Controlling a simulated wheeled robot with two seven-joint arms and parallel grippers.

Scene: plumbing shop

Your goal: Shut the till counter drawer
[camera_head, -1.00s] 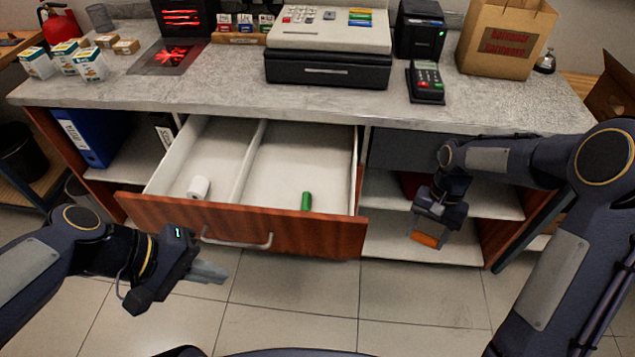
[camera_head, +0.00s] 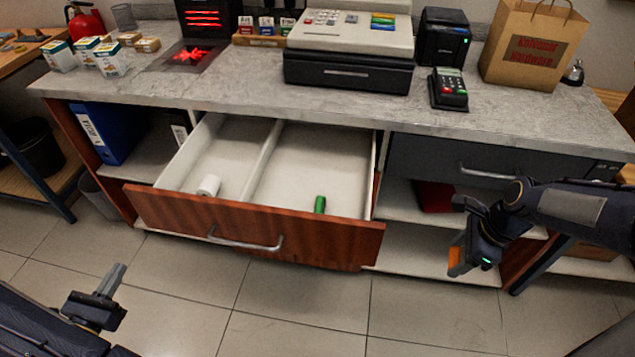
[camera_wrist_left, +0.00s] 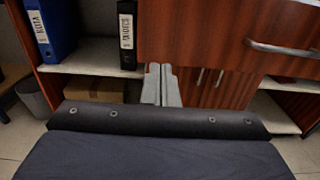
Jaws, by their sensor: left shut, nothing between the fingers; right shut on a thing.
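The till counter drawer (camera_head: 310,235) stands pulled out under the counter, with a reddish wood front, a metal bar handle (camera_head: 245,243) and a divider inside. A white roll (camera_head: 208,185) and a green cylinder (camera_head: 320,204) lie in it. My left gripper (camera_head: 117,277) is shut and empty, low in front of the drawer's left end and apart from it in the head view. In the left wrist view its fingers (camera_wrist_left: 161,84) show before the wood front (camera_wrist_left: 225,35). My right gripper (camera_head: 462,240) is shut on an orange-brown piece (camera_head: 456,262), mostly hidden, right of the drawer.
The counter (camera_head: 240,95) carries a cash register (camera_head: 350,40), card reader (camera_head: 448,90) and paper bag (camera_head: 520,50). A closed dark drawer (camera_head: 430,157) and open shelves are right of the open drawer. A bin (camera_head: 100,195) stands left. Tiled floor (camera_head: 300,310) in front is clear.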

